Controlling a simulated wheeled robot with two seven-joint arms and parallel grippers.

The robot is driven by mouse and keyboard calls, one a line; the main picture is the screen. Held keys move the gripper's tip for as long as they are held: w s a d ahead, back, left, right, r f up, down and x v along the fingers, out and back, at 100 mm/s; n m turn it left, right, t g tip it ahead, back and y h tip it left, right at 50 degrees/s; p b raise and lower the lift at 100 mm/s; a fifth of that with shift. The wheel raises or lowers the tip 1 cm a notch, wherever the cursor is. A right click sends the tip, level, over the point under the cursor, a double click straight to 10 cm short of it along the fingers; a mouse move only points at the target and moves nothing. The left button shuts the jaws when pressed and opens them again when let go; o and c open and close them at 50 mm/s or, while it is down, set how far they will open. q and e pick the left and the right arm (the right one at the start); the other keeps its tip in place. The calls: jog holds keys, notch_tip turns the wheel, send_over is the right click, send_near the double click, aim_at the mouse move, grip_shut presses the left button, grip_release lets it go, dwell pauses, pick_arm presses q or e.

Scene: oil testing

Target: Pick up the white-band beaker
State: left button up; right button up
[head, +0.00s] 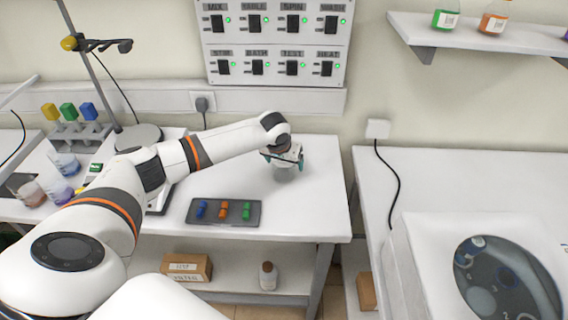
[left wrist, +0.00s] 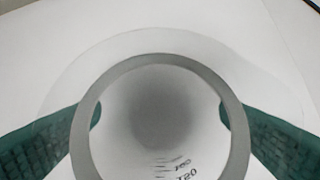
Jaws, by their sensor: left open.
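A clear beaker (head: 285,174) stands upright near the right part of the left bench. In the left wrist view the beaker (left wrist: 158,105) shows from above, with a thick grey-white rim and dark volume marks inside. My left gripper (head: 284,160) is open over it, with its green fingers on either side of the beaker. In the left wrist view the fingers reach the rim's left and right edges; I cannot tell whether they touch the glass. The gripper hides the beaker's upper part in the head view. My right gripper is not in view.
A dark tray (head: 238,218) with blue, orange and green pieces lies at the bench front. Several beakers with coloured liquid, including a blue one (head: 66,165), stand at the left. A switch panel (head: 275,45) is on the wall. A white machine (head: 425,255) sits at the right.

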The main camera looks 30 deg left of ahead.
pick_arm(q)
jog(key=c, duration=1.1)
